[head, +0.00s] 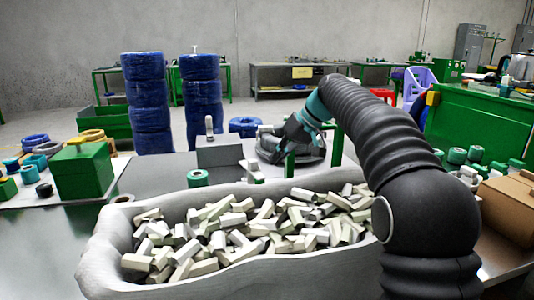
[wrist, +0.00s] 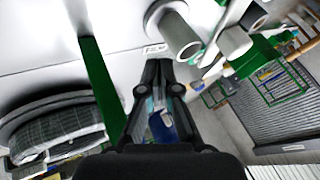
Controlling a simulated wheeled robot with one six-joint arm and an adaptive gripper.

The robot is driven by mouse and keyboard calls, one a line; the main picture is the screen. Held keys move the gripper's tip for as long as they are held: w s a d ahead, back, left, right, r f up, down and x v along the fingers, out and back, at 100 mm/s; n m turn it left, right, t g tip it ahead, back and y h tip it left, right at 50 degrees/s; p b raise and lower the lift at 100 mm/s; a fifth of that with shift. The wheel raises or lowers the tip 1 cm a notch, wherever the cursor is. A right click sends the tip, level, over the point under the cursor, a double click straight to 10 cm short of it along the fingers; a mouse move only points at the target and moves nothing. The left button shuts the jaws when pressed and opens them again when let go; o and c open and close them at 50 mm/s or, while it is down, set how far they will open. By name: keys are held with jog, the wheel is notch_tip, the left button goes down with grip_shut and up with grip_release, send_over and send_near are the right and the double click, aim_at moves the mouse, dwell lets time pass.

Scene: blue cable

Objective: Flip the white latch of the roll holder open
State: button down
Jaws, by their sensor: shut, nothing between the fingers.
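My gripper shows in the wrist view (wrist: 158,66), its dark fingers together with nothing held at the tips. Just beyond the fingertips is a pale grey cylindrical piece (wrist: 184,38), apart from them as far as I can tell. I cannot tell if it is the white latch. A second pale piece (wrist: 235,42) is to its right. The gripper's tips are hard to make out there.
A large grey bin (head: 100,253) full of pale blocks stands in front. A green box (head: 83,172) stands at left, and tape rolls (head: 458,155) lie at right. Stacked blue coils (head: 147,97) stand behind. In the wrist view a green bar (wrist: 100,85) runs left of the fingers.

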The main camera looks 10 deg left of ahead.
jog(key=w+p+v, duration=0.1)
jog(key=v, duration=0.8)
jog(key=shift+s+r, duration=0.25)
jog(key=shift+r, duration=0.1)
jog(key=shift+d, duration=0.15)
